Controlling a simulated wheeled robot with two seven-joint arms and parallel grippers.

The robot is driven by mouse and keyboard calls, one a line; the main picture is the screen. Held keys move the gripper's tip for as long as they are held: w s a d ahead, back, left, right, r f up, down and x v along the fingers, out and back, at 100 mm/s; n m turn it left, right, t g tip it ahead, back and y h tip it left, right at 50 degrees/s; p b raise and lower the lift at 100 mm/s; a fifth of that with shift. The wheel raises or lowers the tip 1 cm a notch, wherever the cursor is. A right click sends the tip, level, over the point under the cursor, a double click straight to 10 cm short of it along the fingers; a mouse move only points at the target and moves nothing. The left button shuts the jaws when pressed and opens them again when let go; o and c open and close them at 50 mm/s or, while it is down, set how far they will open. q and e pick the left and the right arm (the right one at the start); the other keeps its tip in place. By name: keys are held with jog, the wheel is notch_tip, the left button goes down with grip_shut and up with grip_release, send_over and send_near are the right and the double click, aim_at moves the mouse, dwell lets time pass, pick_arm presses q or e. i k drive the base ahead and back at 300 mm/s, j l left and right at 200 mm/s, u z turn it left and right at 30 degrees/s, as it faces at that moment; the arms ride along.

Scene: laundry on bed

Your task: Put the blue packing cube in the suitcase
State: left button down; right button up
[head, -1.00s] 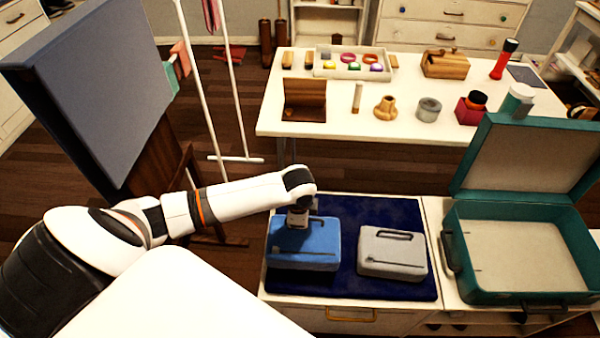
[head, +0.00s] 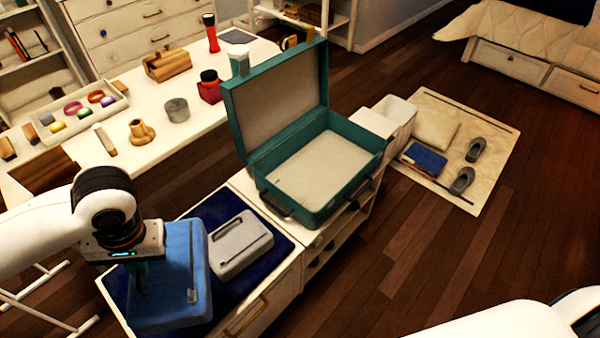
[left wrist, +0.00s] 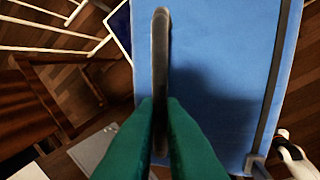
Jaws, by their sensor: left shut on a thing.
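The blue packing cube (head: 182,285) is at the lower left of the head view, over the dark blue mat (head: 283,244). My left gripper (head: 139,280) is shut on its dark handle. The left wrist view shows the green fingers (left wrist: 160,115) closed around the handle (left wrist: 160,60), with the blue face of the cube (left wrist: 215,80) behind. The cube looks lifted off the mat, though its underside is hidden. The teal suitcase (head: 345,196) stands open to the right, lid up, its pale inside empty. My right gripper is not in view.
A grey packing cube (head: 240,243) lies on the mat between the blue cube and the suitcase. A white table (head: 185,138) with small items stands behind. A white bin (head: 397,118) and a beige rug (head: 481,190) with shoes are beyond the suitcase.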

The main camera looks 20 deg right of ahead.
aim_at(325, 174)
jog(key=i+l+z, duration=0.2)
jog(key=i+l, duration=0.2)
jog(key=l, duration=0.3)
jog(key=i+l+z, duration=0.2)
jog(key=i+l, duration=0.2)
jog(key=l, duration=0.25)
jog(key=i+l+z, duration=0.2)
jog(key=i+l, duration=0.3)
